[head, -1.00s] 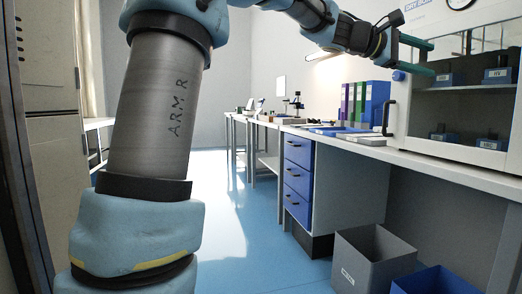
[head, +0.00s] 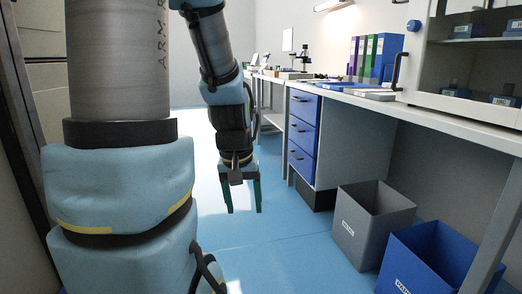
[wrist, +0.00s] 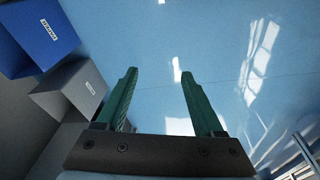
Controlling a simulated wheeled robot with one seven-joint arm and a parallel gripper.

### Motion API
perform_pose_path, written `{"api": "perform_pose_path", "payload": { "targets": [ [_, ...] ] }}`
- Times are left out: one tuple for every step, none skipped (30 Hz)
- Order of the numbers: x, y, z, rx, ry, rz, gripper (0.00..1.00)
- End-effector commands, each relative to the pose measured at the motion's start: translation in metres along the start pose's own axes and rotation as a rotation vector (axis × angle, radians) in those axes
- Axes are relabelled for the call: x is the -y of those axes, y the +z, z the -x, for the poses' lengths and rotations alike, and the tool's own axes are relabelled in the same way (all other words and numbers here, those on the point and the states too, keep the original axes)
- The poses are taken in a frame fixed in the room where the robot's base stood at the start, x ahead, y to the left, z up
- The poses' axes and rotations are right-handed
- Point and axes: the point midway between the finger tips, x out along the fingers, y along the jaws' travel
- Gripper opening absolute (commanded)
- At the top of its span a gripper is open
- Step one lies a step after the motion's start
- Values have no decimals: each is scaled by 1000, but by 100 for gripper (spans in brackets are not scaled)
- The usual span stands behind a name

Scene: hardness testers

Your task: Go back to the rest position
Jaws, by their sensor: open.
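My gripper (head: 243,197) hangs from my arm in the middle of the head view, pointing down over the blue floor. Its two green fingers are apart with nothing between them. In the wrist view my gripper (wrist: 158,78) is also open and empty, with only blue floor beyond the fingertips. My arm is bent, with its forearm dropping down beside the large upper link at left.
A grey bin (head: 372,225) and a blue bin (head: 432,262) stand on the floor at right. A blue drawer unit (head: 303,140) is under the white bench (head: 450,128). A glass-fronted cabinet (head: 470,60) stands on the bench. The floor around my gripper is clear.

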Motion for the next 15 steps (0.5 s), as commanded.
{"api": "perform_pose_path", "payload": {
  "targets": [
    [14, 16, -5, 19, -25, -26, 69],
    [21, 26, -7, 30, -40, -46, 69],
    [31, 38, -10, 45, -57, -71, 69],
    [27, 31, 6, 37, -54, -70, 69],
    [26, 28, 14, 36, -52, -68, 69],
    [25, 26, 22, 36, -52, -67, 69],
    [25, 25, 28, 36, -52, -66, 69],
    [24, 24, 34, 36, -52, -66, 69],
    [24, 22, 42, 36, -51, -66, 69],
    [23, 21, 48, 36, -51, -66, 69],
    [23, 20, 56, 36, -51, -65, 69],
    [22, 18, 65, 36, -51, -65, 69],
    [21, 17, 74, 36, -51, -65, 69],
    [21, 15, 81, 36, -51, -65, 69],
    [20, 13, 94, 36, -51, -65, 69]
  ]
}}
